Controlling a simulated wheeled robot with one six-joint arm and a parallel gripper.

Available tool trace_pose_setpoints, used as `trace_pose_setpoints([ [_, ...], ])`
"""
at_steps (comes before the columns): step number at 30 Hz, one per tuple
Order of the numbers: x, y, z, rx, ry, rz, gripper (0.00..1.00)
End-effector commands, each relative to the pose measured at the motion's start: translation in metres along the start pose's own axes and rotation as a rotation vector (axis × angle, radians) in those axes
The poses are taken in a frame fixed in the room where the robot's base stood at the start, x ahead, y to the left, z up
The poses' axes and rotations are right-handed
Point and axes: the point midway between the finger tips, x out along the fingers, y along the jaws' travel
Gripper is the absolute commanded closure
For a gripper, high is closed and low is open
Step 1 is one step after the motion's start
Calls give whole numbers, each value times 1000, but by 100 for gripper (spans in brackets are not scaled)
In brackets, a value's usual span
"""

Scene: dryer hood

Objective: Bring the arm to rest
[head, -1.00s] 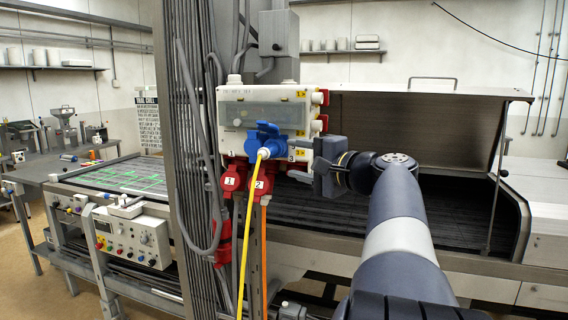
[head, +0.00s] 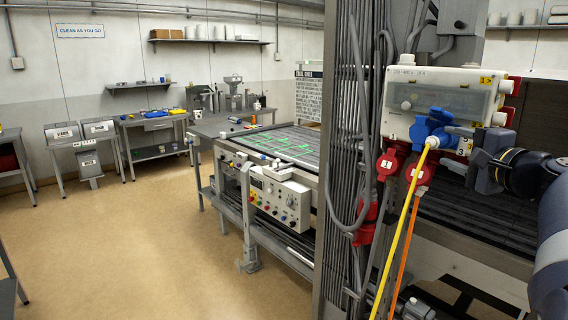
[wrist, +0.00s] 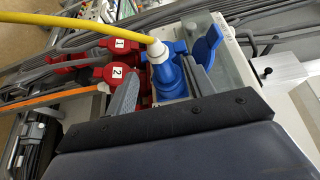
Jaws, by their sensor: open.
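My gripper (head: 462,148) is at the right side of the picture, close to the socket box (head: 411,97). In the wrist view, my gripper's (wrist: 163,88) two fingers stand apart on either side of a blue plug (wrist: 166,77) with a yellow cable (wrist: 75,32). Whether either finger touches the plug I cannot tell. The blue plug (head: 432,127) also shows at the front of the box in the head view, with its yellow cable hanging down. My arm (head: 550,235) is partly cut off by the right edge.
Red plugs (head: 388,164) and an orange cable (head: 403,245) are beside the blue plug. A grey column (head: 345,180) with cables stands left of the box. A conveyor with a control box (head: 280,196) is behind it. Open floor (head: 170,240) lies at the left.

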Motion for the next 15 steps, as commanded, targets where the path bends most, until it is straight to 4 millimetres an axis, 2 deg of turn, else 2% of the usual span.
trace_pose_setpoints([
  [3,23,-2,1,2,-4,1,49],
  [9,48,-2,1,0,-1,1,49],
  [15,46,0,6,-2,0,0,49],
])
